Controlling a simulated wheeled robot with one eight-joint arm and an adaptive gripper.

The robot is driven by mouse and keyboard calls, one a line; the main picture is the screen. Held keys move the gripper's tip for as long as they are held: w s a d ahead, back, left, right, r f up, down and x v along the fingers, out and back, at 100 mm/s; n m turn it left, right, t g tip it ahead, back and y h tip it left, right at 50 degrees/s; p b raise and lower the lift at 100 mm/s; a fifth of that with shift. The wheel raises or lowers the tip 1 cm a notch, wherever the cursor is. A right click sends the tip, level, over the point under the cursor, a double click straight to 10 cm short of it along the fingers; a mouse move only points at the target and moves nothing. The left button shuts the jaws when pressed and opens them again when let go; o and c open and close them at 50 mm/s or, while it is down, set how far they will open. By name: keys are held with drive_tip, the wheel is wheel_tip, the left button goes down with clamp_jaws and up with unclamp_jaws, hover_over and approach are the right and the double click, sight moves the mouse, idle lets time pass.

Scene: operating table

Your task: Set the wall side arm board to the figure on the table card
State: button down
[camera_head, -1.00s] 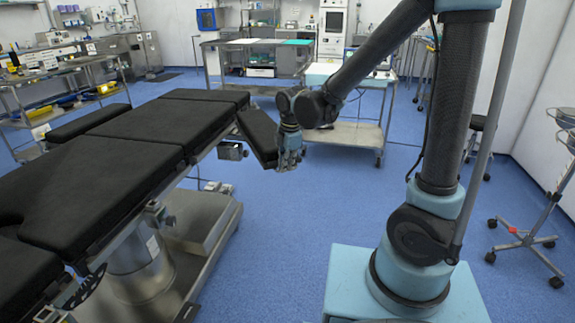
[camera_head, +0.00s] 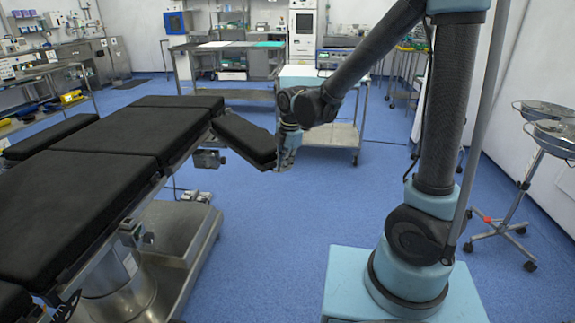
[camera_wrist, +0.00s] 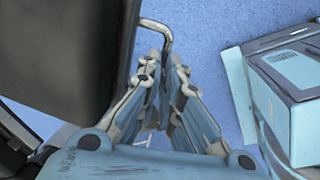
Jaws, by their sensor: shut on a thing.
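A black padded arm board (camera_head: 246,138) angles out from the right side of the operating table (camera_head: 110,142). Its dark underside or edge fills the upper left of the wrist view (camera_wrist: 60,60). My gripper (camera_head: 288,150) is at the outer end of this board. In the wrist view its fingers (camera_wrist: 168,65) are shut on a bent metal rod (camera_wrist: 158,26) beside the board. A second arm board (camera_head: 50,137) lies along the table's left side. I cannot tell from these frames which board is the wall side one. No readable card figure shows.
A steel cart (camera_head: 335,136) stands behind my gripper, with a steel bench (camera_head: 215,52) further back. A stand with metal basins (camera_head: 545,125) is at the right. Blue floor is open between the table and my base. My blue base shows in the wrist view.

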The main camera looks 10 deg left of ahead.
drive_tip(key=shift+s+d+f, duration=0.1)
drive_tip(key=shift+d+f, duration=0.05)
drive_tip(key=c, duration=1.8)
unclamp_jaws()
drive_tip(key=shift+o, duration=0.4)
wheel_tip(320, 180, up, 12)
drive_tip(key=s+d, duration=0.1)
drive_tip(key=shift+d, duration=0.25)
drive_tip(key=shift+f, duration=0.1)
